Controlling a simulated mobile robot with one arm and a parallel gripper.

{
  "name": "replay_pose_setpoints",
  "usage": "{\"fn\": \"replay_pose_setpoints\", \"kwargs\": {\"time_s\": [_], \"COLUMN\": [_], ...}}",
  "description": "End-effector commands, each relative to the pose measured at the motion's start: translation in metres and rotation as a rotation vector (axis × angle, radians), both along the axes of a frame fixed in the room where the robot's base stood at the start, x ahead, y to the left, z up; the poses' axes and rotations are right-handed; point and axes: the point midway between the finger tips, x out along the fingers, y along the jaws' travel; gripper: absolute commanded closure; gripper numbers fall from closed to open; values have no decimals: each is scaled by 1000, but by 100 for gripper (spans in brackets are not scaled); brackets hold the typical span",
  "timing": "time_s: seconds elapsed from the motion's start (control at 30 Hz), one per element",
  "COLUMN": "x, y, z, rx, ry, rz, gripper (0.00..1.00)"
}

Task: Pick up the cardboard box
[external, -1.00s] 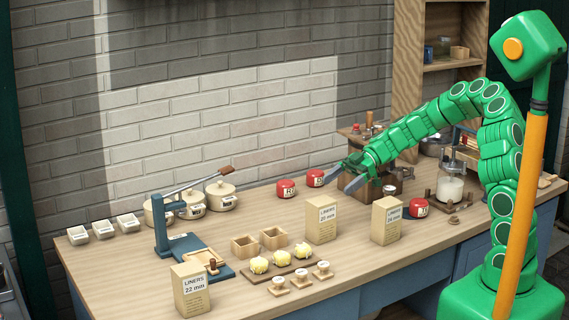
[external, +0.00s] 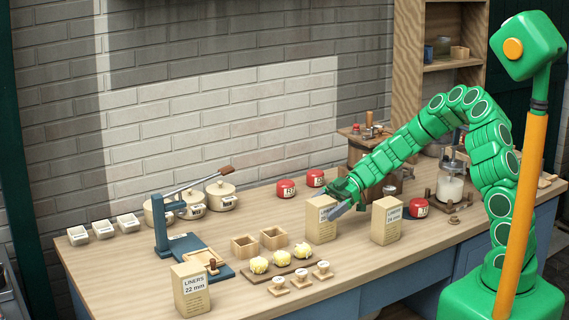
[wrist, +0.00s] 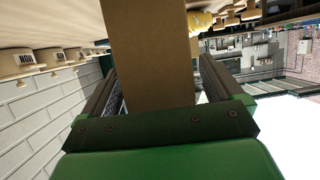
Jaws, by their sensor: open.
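Three cardboard boxes labelled LINERS stand upright on the wooden table. The middle box (external: 320,226) has my gripper (external: 338,200) at its upper right side. In the wrist view this cardboard box (wrist: 152,50) fills the space between the two fingers of my gripper (wrist: 150,85), one finger on each side. The fingers are open and I cannot tell whether they touch it. A second box (external: 386,222) stands to the right, and a third box marked 22 mm (external: 191,291) stands at the front left.
Two small wooden bins (external: 273,238) and a board with yellow lumps (external: 280,268) lie left of the middle box. Red jars (external: 286,189) stand behind it, and another red jar (external: 419,208) stands right of the second box. A blue lever press (external: 180,250) stands further left.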

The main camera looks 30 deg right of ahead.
Motion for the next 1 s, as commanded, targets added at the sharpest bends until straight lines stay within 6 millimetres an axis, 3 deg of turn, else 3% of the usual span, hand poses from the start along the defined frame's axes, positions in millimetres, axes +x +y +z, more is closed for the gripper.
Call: {"fn": "replay_pose_setpoints", "kwargs": {"time_s": [0.13, 0.4, 0.83, 1.0], "x": [-1, 0, 0, 0], "y": [11, 13, 12, 12], "z": [-5, -6, -6, -6], "rx": [0, -1, 0, 0], "ry": [1, 0, 1, 1], "rz": [0, -1, -1, -1], "gripper": [6, 6, 70, 70]}}
